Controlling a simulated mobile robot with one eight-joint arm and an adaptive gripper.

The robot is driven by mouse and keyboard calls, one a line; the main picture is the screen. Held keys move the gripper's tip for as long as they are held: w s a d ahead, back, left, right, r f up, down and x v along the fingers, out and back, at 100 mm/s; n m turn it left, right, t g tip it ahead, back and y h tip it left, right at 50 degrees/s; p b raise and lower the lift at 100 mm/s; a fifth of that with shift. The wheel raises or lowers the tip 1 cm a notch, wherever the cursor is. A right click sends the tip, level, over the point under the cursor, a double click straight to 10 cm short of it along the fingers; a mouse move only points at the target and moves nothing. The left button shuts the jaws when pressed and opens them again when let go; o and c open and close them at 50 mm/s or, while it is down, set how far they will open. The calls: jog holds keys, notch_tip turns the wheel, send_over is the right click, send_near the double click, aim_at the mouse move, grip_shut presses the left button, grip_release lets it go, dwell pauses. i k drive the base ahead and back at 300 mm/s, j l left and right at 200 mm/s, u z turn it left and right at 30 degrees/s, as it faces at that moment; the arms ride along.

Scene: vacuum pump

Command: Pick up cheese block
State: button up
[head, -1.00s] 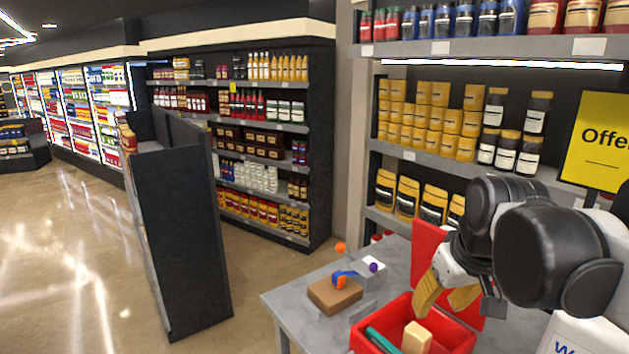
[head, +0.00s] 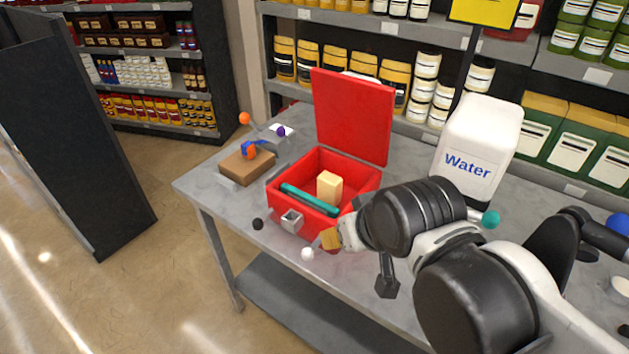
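The cheese block (head: 329,187) is a pale yellow block standing in the open red box (head: 352,188) on the grey table. A teal bar-shaped object (head: 309,200) lies beside it in the box, toward the front. My gripper (head: 329,240) has yellow-tan fingertips and is at the front of the box, just outside its front right corner, apart from the cheese block. The fingers line up in this view, so I cannot tell whether they are open or shut. My arm comes in from the right.
The red lid (head: 352,115) stands upright behind the box. A brown block (head: 246,166) with small coloured parts sits to the left. Small black (head: 258,224) and white (head: 308,254) balls show near the front edge.

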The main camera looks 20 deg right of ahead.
aim_at(329, 186)
jog(key=i+j+z, duration=0.15)
jog(key=j+z, duration=0.25)
jog(key=j, duration=0.4)
jog(key=j+z, duration=0.45)
jog(key=j, duration=0.4)
jog(key=j+z, duration=0.4)
jog(key=j, duration=0.5)
